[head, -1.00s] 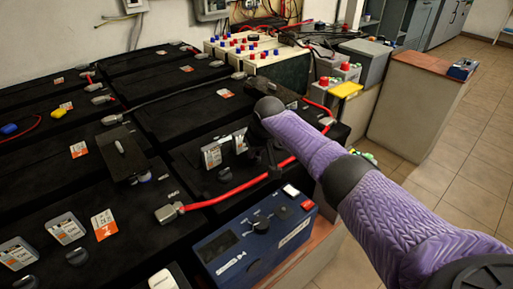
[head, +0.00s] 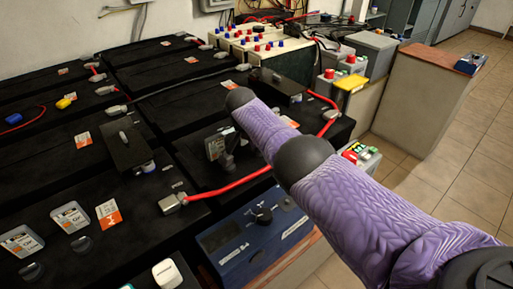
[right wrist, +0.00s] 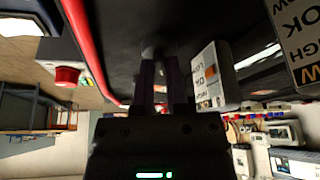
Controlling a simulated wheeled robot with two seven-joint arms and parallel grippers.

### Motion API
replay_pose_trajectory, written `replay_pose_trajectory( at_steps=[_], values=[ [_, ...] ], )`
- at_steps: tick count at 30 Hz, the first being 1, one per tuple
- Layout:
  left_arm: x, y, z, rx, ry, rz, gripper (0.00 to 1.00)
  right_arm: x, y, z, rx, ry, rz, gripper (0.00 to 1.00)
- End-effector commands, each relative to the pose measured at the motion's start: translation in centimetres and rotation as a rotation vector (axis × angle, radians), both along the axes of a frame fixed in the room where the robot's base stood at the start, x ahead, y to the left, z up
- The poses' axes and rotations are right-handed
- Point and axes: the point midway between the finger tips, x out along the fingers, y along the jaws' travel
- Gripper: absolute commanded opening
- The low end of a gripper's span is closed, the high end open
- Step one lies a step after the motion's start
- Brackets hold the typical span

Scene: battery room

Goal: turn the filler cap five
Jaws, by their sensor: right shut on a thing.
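My right gripper (right wrist: 160,65) is shut on a small dark round filler cap (right wrist: 152,48) on a black battery top in the right wrist view. A white label block (right wrist: 207,75) stands right beside the fingers. I cannot read a number that marks this cap as five. In the head view, my purple right arm reaches over the battery (head: 190,180) next to the label block (head: 215,147). Other dark caps (head: 82,245) sit in front of label blocks (head: 70,217) at the near left. My left gripper is out of view.
A red cable (head: 232,187) runs across the battery close to the gripper, and also shows in the right wrist view (right wrist: 88,50). A blue device with a knob (head: 240,245) stands in front. A black box (head: 127,147) is on the left. Open floor lies right.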

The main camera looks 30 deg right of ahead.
Motion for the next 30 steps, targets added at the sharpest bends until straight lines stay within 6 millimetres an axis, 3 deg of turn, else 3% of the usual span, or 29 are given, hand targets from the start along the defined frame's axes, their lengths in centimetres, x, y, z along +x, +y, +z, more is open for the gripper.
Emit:
replay_pose_trajectory(
  at_steps=[3,15,30],
  values=[
    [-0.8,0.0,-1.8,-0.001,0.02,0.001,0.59,0.1,0.1,-0.8,0.001,0.004,-0.098,0.0],
    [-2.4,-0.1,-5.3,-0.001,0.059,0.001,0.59,0.3,0.1,-0.6,0.001,0.003,-0.344,0.0],
    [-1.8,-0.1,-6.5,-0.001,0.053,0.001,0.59,0.3,0.1,-0.1,0.001,0.002,-0.423,0.0]
  ],
)
